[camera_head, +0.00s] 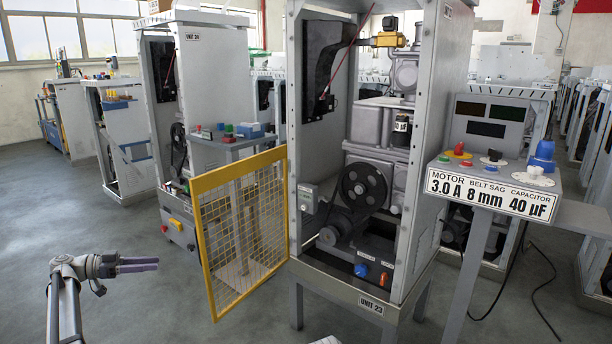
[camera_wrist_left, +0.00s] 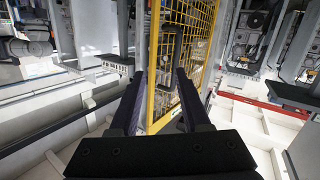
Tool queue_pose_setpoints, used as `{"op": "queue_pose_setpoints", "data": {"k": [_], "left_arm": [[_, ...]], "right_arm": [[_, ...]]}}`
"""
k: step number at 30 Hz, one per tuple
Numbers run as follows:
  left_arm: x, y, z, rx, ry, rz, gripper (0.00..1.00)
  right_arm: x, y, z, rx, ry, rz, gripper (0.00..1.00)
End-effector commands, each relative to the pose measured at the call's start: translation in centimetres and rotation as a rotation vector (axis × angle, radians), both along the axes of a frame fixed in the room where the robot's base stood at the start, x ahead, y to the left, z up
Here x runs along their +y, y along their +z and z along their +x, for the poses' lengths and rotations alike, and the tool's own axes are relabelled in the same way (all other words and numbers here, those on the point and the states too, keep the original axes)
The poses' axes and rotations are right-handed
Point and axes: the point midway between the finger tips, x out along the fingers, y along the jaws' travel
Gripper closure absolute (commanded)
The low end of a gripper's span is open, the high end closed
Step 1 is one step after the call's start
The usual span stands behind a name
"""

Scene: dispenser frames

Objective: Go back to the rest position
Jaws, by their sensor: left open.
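My left gripper (camera_head: 138,264) is at the lower left of the head view, its purple-grey fingers pointing right. It is open and empty. In the left wrist view its two dark fingers (camera_wrist_left: 158,102) stand apart with nothing between them. The yellow mesh door (camera_head: 240,225) of the dispenser frame stands swung open to the right of the gripper, apart from it. The yellow door also shows beyond the fingers in the left wrist view (camera_wrist_left: 186,45). My right gripper does not show.
The frame labelled UNIT 23 (camera_head: 372,304) stands open at centre, with a belt and pulleys (camera_head: 362,187) inside. A control panel (camera_head: 492,195) reading 3.0 A, 8 mm and 40 µF is at its right. UNIT 20 (camera_head: 222,75) stands behind at left. Floor around the left gripper is clear.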

Motion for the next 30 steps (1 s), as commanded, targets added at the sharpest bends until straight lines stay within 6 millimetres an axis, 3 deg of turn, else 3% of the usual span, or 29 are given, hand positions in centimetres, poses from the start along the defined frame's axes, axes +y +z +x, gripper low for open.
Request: {"op": "queue_pose_setpoints", "data": {"k": [7, 11, 15, 18, 21, 24, 30], "left_arm": [[-9.4, -3.3, -1.0, 0.225, -0.052, 0.089, 0.53], [-16.9, -6.2, -2.9, 0.412, -0.078, 0.19, 0.53], [-25.6, -10.1, -7.1, 0.649, -0.071, 0.365, 0.53], [-31.1, -12.9, -11.3, 0.803, -0.032, 0.522, 0.53], [-35.3, -15.4, -16.1, 0.924, 0.049, 0.698, 0.53], [-37.8, -17.1, -20.6, 0.996, 0.158, 0.859, 0.53], [-39.4, -18.8, -26.6, 1.018, 0.378, 1.08, 0.53]], "right_arm": [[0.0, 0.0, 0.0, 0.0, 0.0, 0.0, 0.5], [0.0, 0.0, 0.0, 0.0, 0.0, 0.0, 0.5], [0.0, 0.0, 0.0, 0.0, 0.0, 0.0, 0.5], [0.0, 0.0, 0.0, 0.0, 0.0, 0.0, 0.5], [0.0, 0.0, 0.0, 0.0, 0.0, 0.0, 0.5], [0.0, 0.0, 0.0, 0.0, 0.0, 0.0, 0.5], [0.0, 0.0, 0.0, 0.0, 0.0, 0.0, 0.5]]}}
